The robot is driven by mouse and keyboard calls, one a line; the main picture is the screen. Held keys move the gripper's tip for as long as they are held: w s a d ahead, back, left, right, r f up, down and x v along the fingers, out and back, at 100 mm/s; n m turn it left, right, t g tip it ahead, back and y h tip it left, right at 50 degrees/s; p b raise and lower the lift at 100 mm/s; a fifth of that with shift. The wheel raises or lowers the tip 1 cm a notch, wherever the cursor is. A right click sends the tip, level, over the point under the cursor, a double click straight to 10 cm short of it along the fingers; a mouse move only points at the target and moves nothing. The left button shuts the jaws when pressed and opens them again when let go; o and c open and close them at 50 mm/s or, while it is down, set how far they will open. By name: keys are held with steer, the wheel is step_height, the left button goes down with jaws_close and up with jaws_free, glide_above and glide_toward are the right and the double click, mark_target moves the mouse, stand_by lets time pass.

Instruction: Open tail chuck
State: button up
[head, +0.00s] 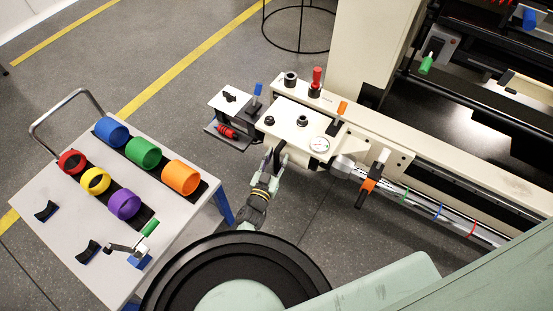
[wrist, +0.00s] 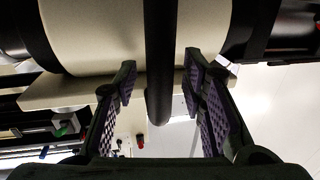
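The cream tailstock housing (head: 296,128) stands at the machine's left end, with a round gauge (head: 319,144) on it. The metal tail chuck (head: 343,167) is at its right side, in line with a shiny bar (head: 425,199) bearing coloured rings. Whether its jaws are open cannot be told. My gripper (head: 272,160) is at the housing's front, by a short black lever (head: 281,147). In the wrist view a black bar (wrist: 160,60), apparently that lever, stands between the two fingers of my gripper (wrist: 160,85). The fingers are open, with gaps on both sides of it.
An orange-black handle (head: 370,187) sticks out right of the chuck. A grey cart (head: 50,255) at left holds coloured rings, including a blue one (head: 111,131) and an orange one (head: 181,177). A small shelf with red parts (head: 228,131) adjoins the housing. Floor shows between cart and machine.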

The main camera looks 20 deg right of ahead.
jaws_close()
stand_by(0.4)
stand_by(0.4)
